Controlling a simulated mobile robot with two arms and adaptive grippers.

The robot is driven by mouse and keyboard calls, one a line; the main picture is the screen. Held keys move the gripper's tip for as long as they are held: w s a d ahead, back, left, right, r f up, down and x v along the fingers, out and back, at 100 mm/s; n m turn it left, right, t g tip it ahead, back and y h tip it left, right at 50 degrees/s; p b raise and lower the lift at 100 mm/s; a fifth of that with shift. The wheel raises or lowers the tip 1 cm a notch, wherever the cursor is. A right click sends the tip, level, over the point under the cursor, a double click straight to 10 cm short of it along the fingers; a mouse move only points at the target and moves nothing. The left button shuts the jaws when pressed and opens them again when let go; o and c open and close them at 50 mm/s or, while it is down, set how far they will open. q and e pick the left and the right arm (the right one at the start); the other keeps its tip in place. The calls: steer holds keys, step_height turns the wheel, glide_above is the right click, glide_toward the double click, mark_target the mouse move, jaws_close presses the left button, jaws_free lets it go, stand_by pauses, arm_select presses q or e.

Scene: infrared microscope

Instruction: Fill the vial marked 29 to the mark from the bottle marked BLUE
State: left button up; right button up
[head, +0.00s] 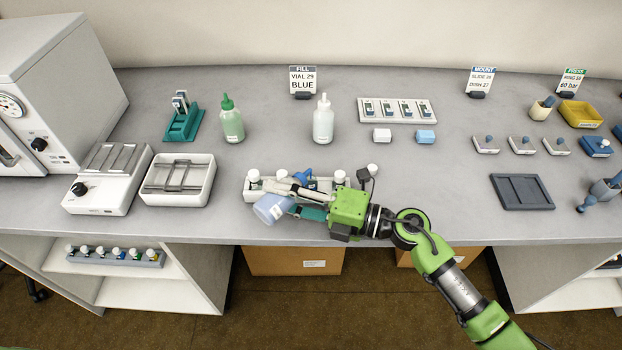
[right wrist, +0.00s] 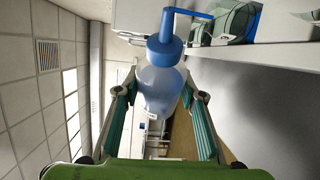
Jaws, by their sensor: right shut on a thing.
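My right gripper (head: 283,202) is shut on a translucent squeeze bottle (head: 269,209) with a blue cap and bent blue spout. The bottle is tilted, with its base to the lower left and its cap towards the white vial rack (head: 249,195). In the right wrist view the bottle (right wrist: 158,92) sits between the teal finger pads, with its blue cap (right wrist: 163,52) in plain view. White-capped vials (head: 253,175) stand in the rack, partly hidden by the gripper and bottle. I cannot read which is 29, nor any fill level. My left gripper is out of view.
A sign (head: 303,79) reads FILL, VIAL 29, BLUE. A green-capped bottle (head: 231,122) and a white-capped bottle (head: 323,122) stand behind. A white tray (head: 178,200) lies left of the rack. The bench is clear between the rack and the dark tray (head: 521,205).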

steer(key=p, duration=0.2)
steer(key=shift+r+p, duration=0.3)
steer(key=shift+p, duration=0.1)
stand_by(4.0)
steer(key=n+p, duration=0.1)
steer(key=n+h+p, duration=0.1)
steer(key=p, duration=0.1)
steer(key=r+n+p, duration=0.1)
steer(key=shift+w+d+h, duration=0.3)
steer(key=shift+w+h, duration=0.05)
steer(key=shift+h, duration=0.05)
steer(key=shift+f+n+p, duration=0.15)
steer(key=shift+n+p, duration=0.25)
steer(key=shift+n, duration=0.1)
steer(key=shift+w+f, duration=0.1)
steer(key=shift+f, duration=0.1)
